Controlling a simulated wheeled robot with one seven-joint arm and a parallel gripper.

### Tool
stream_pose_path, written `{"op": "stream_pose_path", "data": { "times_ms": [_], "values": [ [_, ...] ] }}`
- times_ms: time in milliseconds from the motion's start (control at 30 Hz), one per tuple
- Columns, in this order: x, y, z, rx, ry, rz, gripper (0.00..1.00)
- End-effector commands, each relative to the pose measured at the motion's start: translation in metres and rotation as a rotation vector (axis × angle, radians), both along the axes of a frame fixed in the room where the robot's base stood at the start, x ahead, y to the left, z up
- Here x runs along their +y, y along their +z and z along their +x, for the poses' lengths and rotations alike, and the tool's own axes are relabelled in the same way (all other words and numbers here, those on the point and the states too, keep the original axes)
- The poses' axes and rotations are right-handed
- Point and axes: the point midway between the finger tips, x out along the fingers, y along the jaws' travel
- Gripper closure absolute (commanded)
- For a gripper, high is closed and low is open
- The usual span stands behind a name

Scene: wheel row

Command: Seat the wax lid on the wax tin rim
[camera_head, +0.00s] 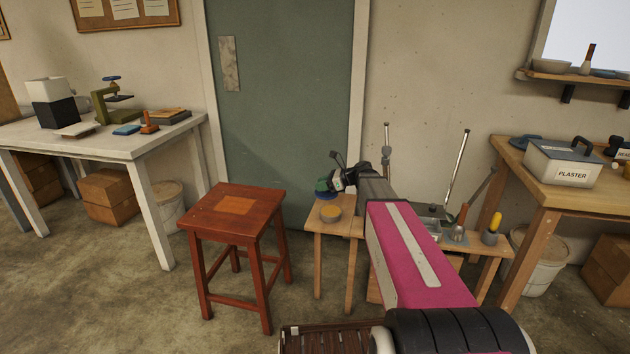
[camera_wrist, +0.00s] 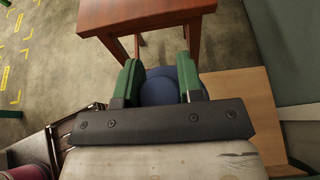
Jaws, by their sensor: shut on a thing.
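In the wrist view my gripper (camera_wrist: 158,80) is shut on a round blue lid (camera_wrist: 160,91), which I take as the wax lid. A little blue of the lid also shows below the fingers in the head view (camera_head: 321,195). The lid is apart from the tin in the picture. I cannot make out the tin in the wrist view.
A red-brown stool (camera_head: 215,215) stands left of the bench (camera_head: 318,228); it also shows ahead in the wrist view (camera_wrist: 130,14). My arm hides much of the bench, where tools and a yellow-handled piece (camera_head: 494,226) stand at right. A workbench (camera_head: 530,180) is farther right.

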Motion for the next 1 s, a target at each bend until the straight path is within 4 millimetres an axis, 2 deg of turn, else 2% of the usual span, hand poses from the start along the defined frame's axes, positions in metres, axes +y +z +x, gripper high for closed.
{"op": "stream_pose_path", "data": {
  "times_ms": [100, 267, 733, 1000],
  "values": [
    [-0.011, 0.000, -0.012, -0.003, 0.082, 0.008, 0.89],
    [-0.018, 0.000, -0.020, -0.005, 0.135, 0.015, 0.89],
    [-0.018, 0.000, -0.021, -0.006, 0.140, 0.016, 0.89],
    [-0.018, -0.011, -0.021, -0.004, 0.139, 0.017, 0.89]
  ]
}}
